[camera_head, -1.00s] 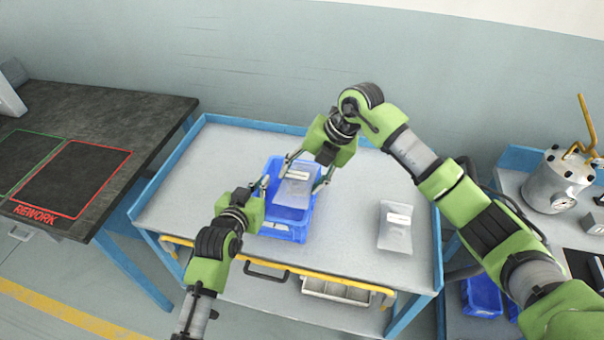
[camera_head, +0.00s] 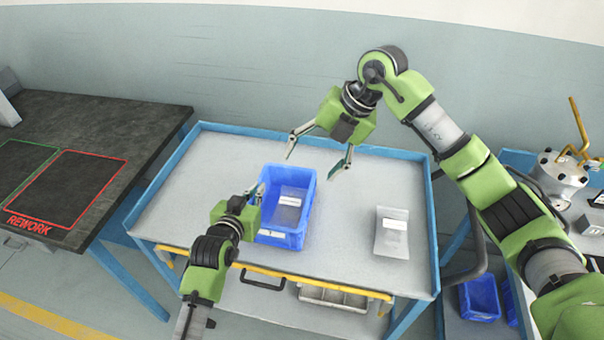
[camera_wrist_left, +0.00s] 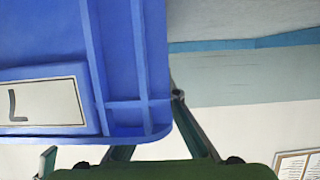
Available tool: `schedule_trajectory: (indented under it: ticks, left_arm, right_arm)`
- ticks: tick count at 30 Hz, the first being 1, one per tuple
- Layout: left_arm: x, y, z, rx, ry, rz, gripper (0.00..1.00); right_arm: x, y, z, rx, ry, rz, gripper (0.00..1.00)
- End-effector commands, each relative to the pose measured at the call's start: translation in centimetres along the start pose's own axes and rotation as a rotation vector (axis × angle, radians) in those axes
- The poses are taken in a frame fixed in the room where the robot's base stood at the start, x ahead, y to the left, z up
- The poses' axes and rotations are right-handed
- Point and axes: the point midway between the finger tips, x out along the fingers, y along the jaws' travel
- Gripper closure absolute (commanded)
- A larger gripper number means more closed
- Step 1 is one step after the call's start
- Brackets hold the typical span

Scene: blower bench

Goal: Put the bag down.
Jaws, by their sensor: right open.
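A grey bag with a white label (camera_head: 288,209) lies inside the blue bin (camera_head: 267,237) on the cart top. A second, similar bag (camera_head: 391,238) lies flat on the cart top to the right of the bin. My right gripper (camera_head: 313,166) is open and empty, above and behind the bin, with its fingers spread wide and apart from the bag. My left gripper (camera_head: 257,192) is at the bin's left side. In the left wrist view the bin wall, with a label reading L, fills the upper left (camera_wrist_left: 120,60) and partly hides the fingers, so their grip is unclear.
The grey cart top (camera_head: 190,190) has blue raised edges and is clear left of the bin. A dark bench with a red REWORK outline (camera_head: 70,190) stands at the left. A metal pot (camera_head: 560,180) stands at the far right.

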Motion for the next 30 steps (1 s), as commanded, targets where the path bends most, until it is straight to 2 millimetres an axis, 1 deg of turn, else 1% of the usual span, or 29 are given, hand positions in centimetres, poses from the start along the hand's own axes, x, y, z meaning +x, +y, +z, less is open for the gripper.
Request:
schedule_trajectory:
  ticks: [1,3,7,12,21,22,23,24,30]
  left_arm:
    - [0.0,0.0,-0.1,0.001,0.001,0.0,1.0]
    - [0.0,0.0,-0.1,0.001,0.001,0.0,1.0]
    - [0.0,0.0,-0.1,0.001,0.001,0.0,1.0]
    - [0.0,0.0,-0.1,0.001,0.001,0.0,1.0]
    - [0.0,0.0,-0.1,0.001,0.002,0.0,1.0]
    - [0.0,0.0,-0.1,0.001,0.002,0.0,0.9]
    - [0.0,0.0,-0.1,0.001,0.002,0.0,0.82]
    - [0.0,0.0,-0.1,0.001,0.002,0.0,0.76]
    - [0.0,0.0,-0.1,0.0,0.001,0.0,0.76]
  right_arm:
    - [-1.0,0.0,0.1,0.0,-0.004,0.0,0.31]
    - [-2.1,0.0,0.1,-0.001,-0.003,0.0,0.31]
    - [-3.4,0.0,0.0,0.0,-0.001,0.0,0.31]
    - [-3.9,0.0,0.0,0.0,0.0,-0.001,0.31]
    - [-3.9,0.0,0.0,0.0,0.0,0.0,0.31]
    - [-3.9,0.0,0.0,0.0,0.0,0.0,0.31]
    - [-3.9,0.0,0.0,0.0,0.0,0.0,0.31]
    - [-3.9,0.0,0.0,0.0,0.0,0.0,0.31]
    - [-3.9,0.0,0.0,0.0,0.0,0.0,0.31]
